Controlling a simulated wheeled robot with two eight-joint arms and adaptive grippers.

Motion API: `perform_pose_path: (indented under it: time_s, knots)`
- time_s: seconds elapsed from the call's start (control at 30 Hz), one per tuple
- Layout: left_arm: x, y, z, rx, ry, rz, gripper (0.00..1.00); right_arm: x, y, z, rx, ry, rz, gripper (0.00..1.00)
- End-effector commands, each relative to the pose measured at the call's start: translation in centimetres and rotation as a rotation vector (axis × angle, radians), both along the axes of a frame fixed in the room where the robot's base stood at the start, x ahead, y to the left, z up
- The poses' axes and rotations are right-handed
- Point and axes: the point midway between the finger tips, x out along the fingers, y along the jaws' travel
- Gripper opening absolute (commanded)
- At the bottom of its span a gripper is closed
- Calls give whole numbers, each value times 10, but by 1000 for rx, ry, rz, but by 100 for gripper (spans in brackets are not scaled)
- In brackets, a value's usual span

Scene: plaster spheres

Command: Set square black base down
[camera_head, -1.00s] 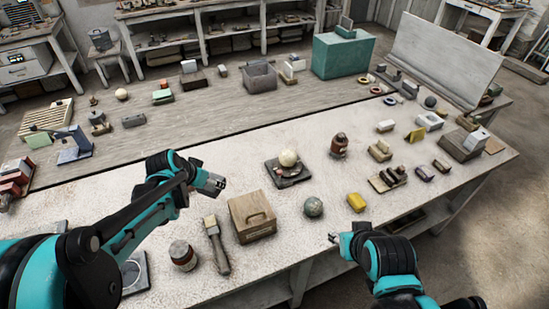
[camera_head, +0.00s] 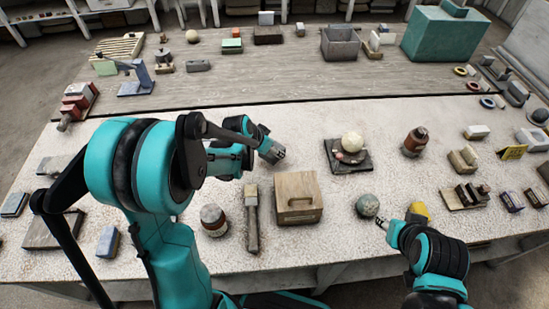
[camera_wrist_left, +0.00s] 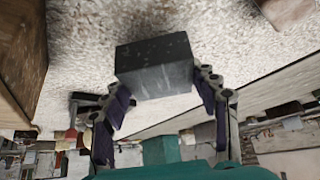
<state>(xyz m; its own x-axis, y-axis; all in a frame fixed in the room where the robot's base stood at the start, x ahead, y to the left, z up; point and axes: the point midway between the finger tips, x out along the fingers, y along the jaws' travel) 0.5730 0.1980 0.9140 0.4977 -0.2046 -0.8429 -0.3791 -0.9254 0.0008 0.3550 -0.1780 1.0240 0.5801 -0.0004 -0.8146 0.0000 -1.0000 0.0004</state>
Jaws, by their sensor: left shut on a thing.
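My left gripper (camera_head: 274,155) hangs over the pale bench, behind the wooden box and to the left of the dark square plate. In the left wrist view it (camera_wrist_left: 162,100) is shut on a dark, square-edged block (camera_wrist_left: 155,75), the black base, held between its two fingers. The pale bench top shows behind the block; any gap below it cannot be judged. In the head view the block is mostly hidden by the gripper. Another dark square plate (camera_head: 362,168) lies on the bench with a cream sphere (camera_head: 352,142) on it. My right gripper (camera_head: 382,225) is low at the front, near a grey-green sphere (camera_head: 367,205); its fingers are too small to read.
The wooden box (camera_head: 298,190), a brush (camera_head: 252,220) and a jar (camera_head: 213,220) stand in front of my left gripper. A brown bottle (camera_head: 415,142) is right of the plate. Bare bench lies between my left gripper and the plate.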

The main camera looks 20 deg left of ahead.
Motion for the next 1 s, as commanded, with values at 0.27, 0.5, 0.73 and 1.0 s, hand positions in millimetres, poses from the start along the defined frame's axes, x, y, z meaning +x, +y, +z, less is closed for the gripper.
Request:
perform_pose_path:
  time_s: [0.27,0.5,0.73,1.0]
  knots:
    - [0,0,-33,0,-1,0,10,0,0,-15,0,0,0,40]
    - [0,0,-38,0,-1,0,10,0,0,-15,0,0,0,40]
    - [0,0,-42,0,0,0,67,0,0,-18,0,0,0,40]
    - [0,0,-41,0,0,0,80,0,0,-18,0,0,0,40]
